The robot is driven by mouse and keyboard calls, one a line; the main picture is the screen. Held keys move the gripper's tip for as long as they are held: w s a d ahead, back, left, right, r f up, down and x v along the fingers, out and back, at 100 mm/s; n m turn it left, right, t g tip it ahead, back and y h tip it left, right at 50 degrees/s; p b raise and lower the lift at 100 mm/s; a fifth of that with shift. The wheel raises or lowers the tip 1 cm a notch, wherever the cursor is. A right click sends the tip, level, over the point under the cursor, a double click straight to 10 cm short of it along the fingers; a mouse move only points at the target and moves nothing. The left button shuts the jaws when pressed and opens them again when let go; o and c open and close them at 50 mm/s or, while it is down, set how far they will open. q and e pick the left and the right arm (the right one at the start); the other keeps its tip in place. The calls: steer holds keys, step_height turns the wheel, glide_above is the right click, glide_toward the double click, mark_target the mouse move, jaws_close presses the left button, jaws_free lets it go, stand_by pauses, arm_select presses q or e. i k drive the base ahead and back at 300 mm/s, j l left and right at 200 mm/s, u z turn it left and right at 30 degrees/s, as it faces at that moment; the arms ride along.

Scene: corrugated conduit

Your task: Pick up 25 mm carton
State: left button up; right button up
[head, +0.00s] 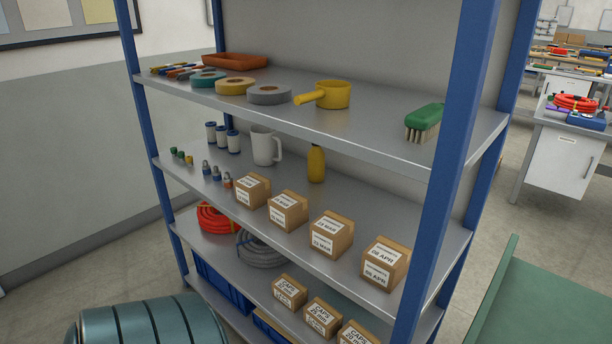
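Small brown cartons with white labels stand on two shelves of a blue-post rack. On the low shelf are a left carton (289,292), a middle carton (323,318) and a right carton (357,334), cut by the bottom edge. Their labels begin with "CAPS"; the size line is too small to read surely, so I cannot tell which is 25 mm. On the shelf above, a row of cartons (331,235) carries what look like date labels, the rightmost (385,264) near the right front post. Neither of my grippers is in view.
The rack's front post (446,170) stands close on the right. The upper shelf holds tape rolls (235,86), a yellow scoop (333,95) and a brush (424,122). A jug (264,146) and yellow bottle (316,164) stand behind the cartons. A ribbed teal cylinder (140,325) is at lower left.

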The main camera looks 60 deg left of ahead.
mark_target(317, 315)
steer(key=k+j, duration=0.1)
steer(key=j, duration=0.5)
steer(key=k+j, duration=0.1)
steer(key=j, duration=0.55)
